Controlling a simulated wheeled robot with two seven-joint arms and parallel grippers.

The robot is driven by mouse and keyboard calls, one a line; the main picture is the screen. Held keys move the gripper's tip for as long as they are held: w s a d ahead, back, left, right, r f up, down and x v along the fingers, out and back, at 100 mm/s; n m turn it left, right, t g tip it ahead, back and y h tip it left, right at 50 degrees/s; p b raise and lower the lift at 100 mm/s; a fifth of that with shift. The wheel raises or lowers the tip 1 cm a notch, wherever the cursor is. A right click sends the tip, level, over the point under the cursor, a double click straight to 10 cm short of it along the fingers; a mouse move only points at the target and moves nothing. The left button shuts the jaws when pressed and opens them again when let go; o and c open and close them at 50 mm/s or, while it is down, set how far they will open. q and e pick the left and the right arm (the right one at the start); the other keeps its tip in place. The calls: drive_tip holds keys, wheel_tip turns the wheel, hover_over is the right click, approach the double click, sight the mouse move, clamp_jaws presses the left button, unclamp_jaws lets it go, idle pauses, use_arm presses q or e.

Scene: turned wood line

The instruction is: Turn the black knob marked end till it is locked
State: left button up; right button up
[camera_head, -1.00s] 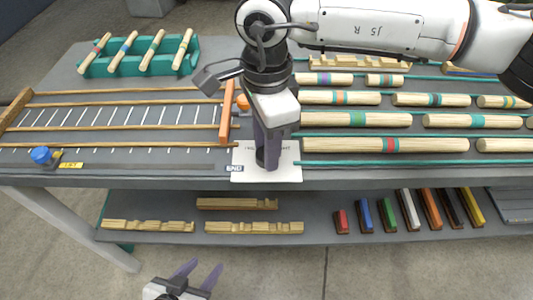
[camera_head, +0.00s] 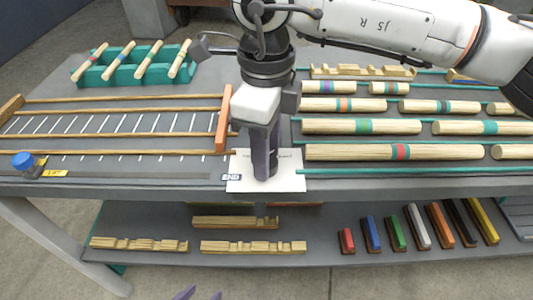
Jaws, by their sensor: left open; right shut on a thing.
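The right gripper (camera_head: 264,172) points down over a white card (camera_head: 290,182) at the front edge of the bench. Its fingers are shut on the black knob (camera_head: 263,168), which is mostly hidden between them. A small dark label reading END (camera_head: 232,177) is just left of the fingers. I cannot see whether the knob is locked. The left gripper (camera_head: 202,294) shows only its fingertips at the bottom edge, apart and empty, in front of the bench and well away from the knob.
A blue knob (camera_head: 23,162) with a yellow label is at the far left of the ruled board. An orange bar (camera_head: 223,118) stands left of my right gripper. Banded wooden rods (camera_head: 400,152) lie on the right. A green rack (camera_head: 135,66) stands back left. Coloured blocks (camera_head: 421,226) are on the lower shelf.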

drive_tip(key=shift+r, duration=0.1)
idle(0.4)
drive_tip(key=o, duration=1)
drive_tip(key=shift+o, duration=0.2)
wheel_tip(320, 180, up, 10)
drive_tip(key=shift+p, duration=0.4)
drive_tip(key=shift+r, duration=0.1)
